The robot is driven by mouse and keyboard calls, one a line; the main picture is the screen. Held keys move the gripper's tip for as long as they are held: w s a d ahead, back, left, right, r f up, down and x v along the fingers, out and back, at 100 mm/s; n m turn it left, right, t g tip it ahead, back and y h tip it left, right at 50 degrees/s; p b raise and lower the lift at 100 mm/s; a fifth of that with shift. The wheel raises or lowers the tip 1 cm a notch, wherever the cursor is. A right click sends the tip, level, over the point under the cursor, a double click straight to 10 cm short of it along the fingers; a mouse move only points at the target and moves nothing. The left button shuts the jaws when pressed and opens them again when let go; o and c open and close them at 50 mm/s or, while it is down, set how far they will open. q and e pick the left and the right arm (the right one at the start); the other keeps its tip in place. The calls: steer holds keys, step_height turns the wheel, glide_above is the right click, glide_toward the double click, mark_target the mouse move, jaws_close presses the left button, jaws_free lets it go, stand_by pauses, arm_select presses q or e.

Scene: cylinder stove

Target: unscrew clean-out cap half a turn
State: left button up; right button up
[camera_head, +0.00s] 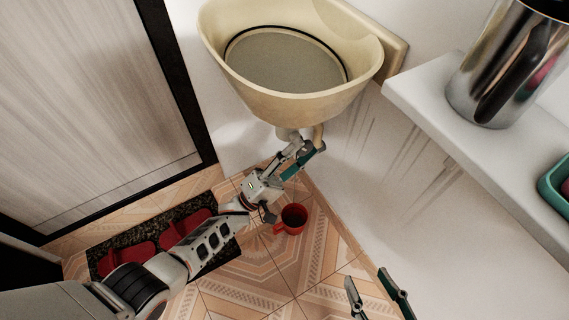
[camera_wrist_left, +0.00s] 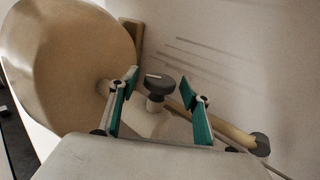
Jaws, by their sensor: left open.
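The clean-out cap (camera_wrist_left: 160,82) is a dark round knob with a light raised bar on top, on a short pale stem under the beige basin (camera_head: 290,92). The basin also shows in the left wrist view (camera_wrist_left: 60,62). My left gripper (camera_head: 309,147) is just below the basin. It is open, and in the left wrist view its two green fingers (camera_wrist_left: 159,76) appear on either side of the cap, with gaps between. Whether the cap is at fingertip depth I cannot tell. In the head view I cannot make out the cap. My right gripper (camera_head: 366,275) is open and empty, low at the right.
A beige pipe (camera_wrist_left: 235,133) with a dark end runs along the wall beside the cap. A red mug (camera_head: 294,216) stands on the tiled floor near my left arm. Red slippers (camera_head: 186,232) lie on a dark mat. A white shelf (camera_head: 430,88) holds a metal canister (camera_head: 500,75).

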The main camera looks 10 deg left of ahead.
arm_select(q)
steer(key=v, duration=1.1)
steer(key=shift+o, duration=0.2)
steer(key=shift+r, duration=0.15)
